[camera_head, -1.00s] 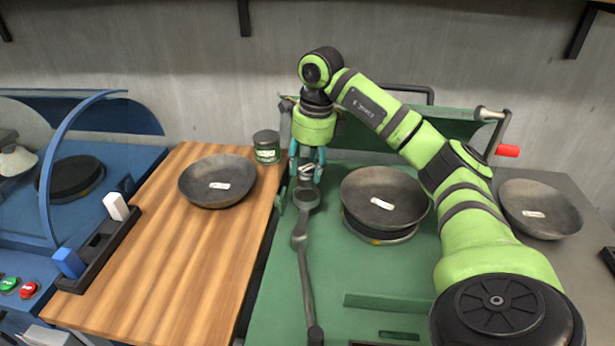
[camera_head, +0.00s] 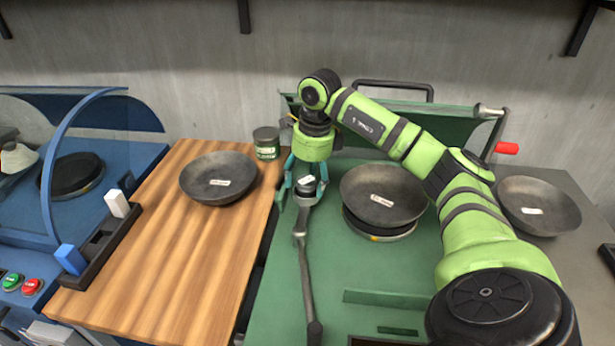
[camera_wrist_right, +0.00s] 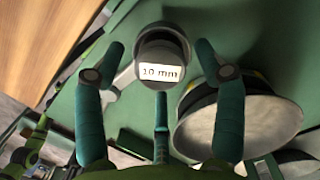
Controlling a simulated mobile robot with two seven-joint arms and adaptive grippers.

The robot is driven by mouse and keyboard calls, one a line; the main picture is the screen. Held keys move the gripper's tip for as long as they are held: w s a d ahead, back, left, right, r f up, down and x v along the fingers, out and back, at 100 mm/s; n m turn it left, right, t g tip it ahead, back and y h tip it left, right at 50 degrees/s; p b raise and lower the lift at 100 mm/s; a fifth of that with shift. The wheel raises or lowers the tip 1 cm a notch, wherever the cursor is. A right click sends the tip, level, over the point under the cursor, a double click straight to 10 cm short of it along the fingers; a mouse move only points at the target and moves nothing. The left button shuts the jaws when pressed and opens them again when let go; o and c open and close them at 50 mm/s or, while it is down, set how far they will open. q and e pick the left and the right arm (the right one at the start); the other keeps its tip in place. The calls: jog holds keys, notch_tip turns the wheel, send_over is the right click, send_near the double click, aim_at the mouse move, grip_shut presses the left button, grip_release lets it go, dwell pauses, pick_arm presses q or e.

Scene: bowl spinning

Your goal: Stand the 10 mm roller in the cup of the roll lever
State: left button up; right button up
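The roll lever (camera_head: 307,270) lies along the green machine top, its cup at the far end under my right gripper (camera_head: 304,193). The roller (camera_head: 307,187), a dark cylinder with a white label, stands in the cup and looks upright. In the right wrist view the label on the roller (camera_wrist_right: 162,73) reads "10 mm". The three fingers of my right gripper (camera_wrist_right: 160,66) are spread around the roller and look apart from it. How deep the roller sits is hard to tell. My left gripper is not in view.
A bowl (camera_head: 385,192) rests on the round former right of the gripper. Another bowl (camera_head: 218,180) and a dark green tin (camera_head: 266,143) stand on the wooden bench at the left. A third bowl (camera_head: 540,203) lies on the grey surface at the right. The green top's front is mostly free.

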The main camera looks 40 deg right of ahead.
aim_at(313, 182)
notch_tip(313, 182, up, 12)
jog(key=s+p, duration=0.1)
jog(key=shift+d+r, duration=0.15)
jog(key=shift+d, duration=0.15)
dwell(0.4)
